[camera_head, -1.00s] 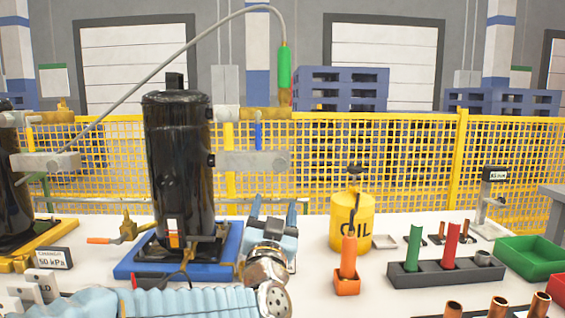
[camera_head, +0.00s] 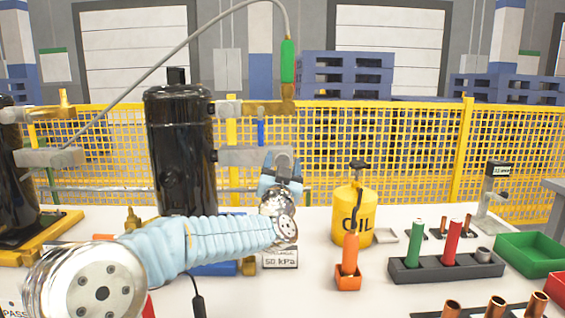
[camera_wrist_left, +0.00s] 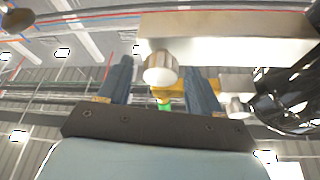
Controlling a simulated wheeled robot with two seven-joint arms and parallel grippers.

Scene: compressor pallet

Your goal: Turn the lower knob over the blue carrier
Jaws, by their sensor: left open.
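The black compressor (camera_head: 180,150) stands over the blue carrier (camera_head: 215,269), which my left arm mostly hides. A grey bracket (camera_head: 235,156) sticks out to the right from its side. In the left wrist view, a rounded pale knob (camera_wrist_left: 160,69) sits on the bracket's underside or face (camera_wrist_left: 235,38). My left gripper (camera_head: 282,160) is raised at the bracket's outer end, fingers pointing up. In the wrist view the open fingers (camera_wrist_left: 160,80) stand on either side of the knob, with gaps visible; contact cannot be told. The right gripper is out of view.
A yellow oil can (camera_head: 354,215), an orange stand (camera_head: 348,278) and a dark rack (camera_head: 447,268) stand to the right. A 50 kPa sign (camera_head: 280,258) is below the gripper.

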